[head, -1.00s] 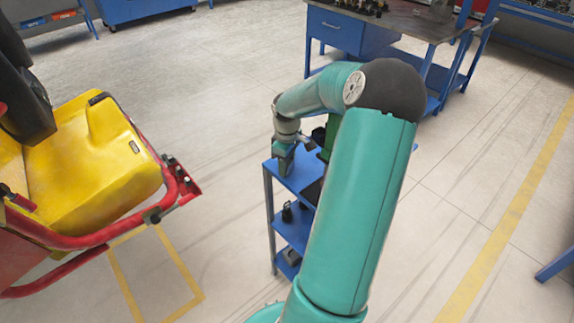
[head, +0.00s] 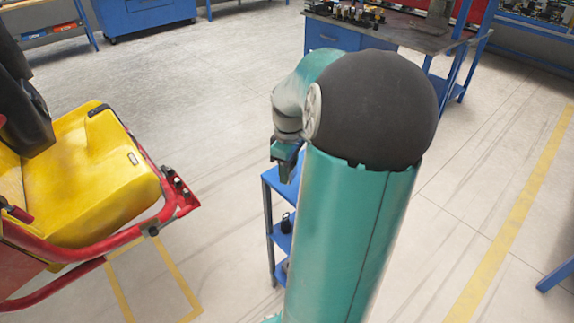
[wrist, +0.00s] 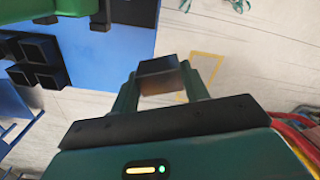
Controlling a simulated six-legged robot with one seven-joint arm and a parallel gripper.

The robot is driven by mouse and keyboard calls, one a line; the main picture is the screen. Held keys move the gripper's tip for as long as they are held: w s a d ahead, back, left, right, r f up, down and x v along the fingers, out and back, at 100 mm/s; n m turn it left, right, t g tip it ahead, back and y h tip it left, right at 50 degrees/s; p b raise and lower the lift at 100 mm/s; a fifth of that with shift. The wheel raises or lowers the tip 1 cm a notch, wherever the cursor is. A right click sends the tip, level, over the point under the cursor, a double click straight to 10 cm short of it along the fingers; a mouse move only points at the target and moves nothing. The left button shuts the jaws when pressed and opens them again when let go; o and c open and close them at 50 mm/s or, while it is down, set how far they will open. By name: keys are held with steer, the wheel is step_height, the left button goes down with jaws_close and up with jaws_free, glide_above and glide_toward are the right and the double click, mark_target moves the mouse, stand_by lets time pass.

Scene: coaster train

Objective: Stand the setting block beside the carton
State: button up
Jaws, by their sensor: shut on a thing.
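My gripper (wrist: 160,82) is shut on a small dark brown block (wrist: 158,68), which I take to be the setting block. The block sits between the two teal fingers, with bare floor behind it in the wrist view, to the right of the blue cart top (wrist: 115,45). In the head view my gripper (head: 286,165) is by the left end of the blue cart (head: 270,185), and the block cannot be made out there. I cannot pick out a carton in either view; my arm hides most of the cart top in the head view.
A yellow and red coaster car (head: 90,175) stands left of the cart. A workbench (head: 390,35) is behind. Open floor lies between car and cart.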

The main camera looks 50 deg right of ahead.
mark_target(292, 177)
steer(key=s+a+r, duration=0.1)
steer(key=s+a, duration=0.1)
steer(key=a, duration=0.1)
steer(key=s+a+r, duration=0.1)
steer(key=s, duration=0.1)
steer(key=shift+a+r, duration=0.15)
steer(key=shift+r, duration=0.2)
steer(key=shift+s, duration=0.1)
